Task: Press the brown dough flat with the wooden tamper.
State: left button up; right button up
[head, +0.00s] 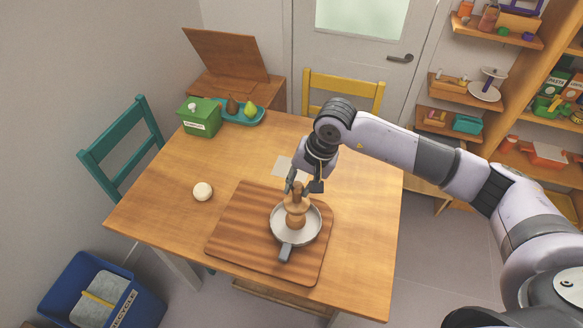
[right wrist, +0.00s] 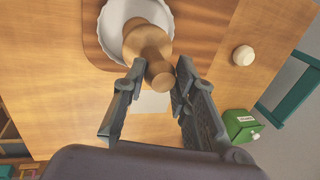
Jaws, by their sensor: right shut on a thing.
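The wooden tamper (head: 297,204) is held upright by its handle in my right gripper (head: 297,187), over the white pan. In the right wrist view the fingers (right wrist: 158,76) close around the handle of the tamper (right wrist: 148,42). A rounded brown shape, which looks like the brown dough (head: 295,222), shows in the pan just below the tamper. The tamper covers part of it, and I cannot tell whether they touch. The pan (head: 312,236) stands on a striped wooden board, its grey handle toward the front. My left gripper is not in view.
The board (head: 232,231) lies on the wooden table (head: 150,215). A white ball (head: 203,191) sits left of it. A green box (head: 200,117) and a teal tray (head: 259,117) with pears stand at the back left. A pale sheet (head: 282,166) lies behind the pan. The table's right side is clear.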

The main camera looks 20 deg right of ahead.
aim_at(298, 202)
jog(key=shift+w+a+f+m, duration=0.15)
jog(key=shift+w+m, duration=0.05)
jog(key=shift+m, duration=0.1)
jog(key=shift+f, duration=0.3)
jog(key=shift+w+f, duration=0.1)
jog(key=shift+f, duration=0.2)
notch_tip(298, 202, down, 2)
jog(key=shift+f+b, duration=0.1)
jog(key=shift+b, duration=0.35)
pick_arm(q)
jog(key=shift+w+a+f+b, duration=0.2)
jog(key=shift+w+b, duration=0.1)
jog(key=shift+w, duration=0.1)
pick_arm(e)
jog(key=shift+f, duration=0.85)
pick_arm(q)
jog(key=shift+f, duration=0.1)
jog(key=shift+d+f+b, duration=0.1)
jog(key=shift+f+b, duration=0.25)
jog(key=shift+b, duration=0.1)
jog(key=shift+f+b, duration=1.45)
pick_arm(e)
jog(key=shift+f, duration=1.4)
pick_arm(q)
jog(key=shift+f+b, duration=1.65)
pick_arm(e)
jog(key=shift+f, duration=0.95)
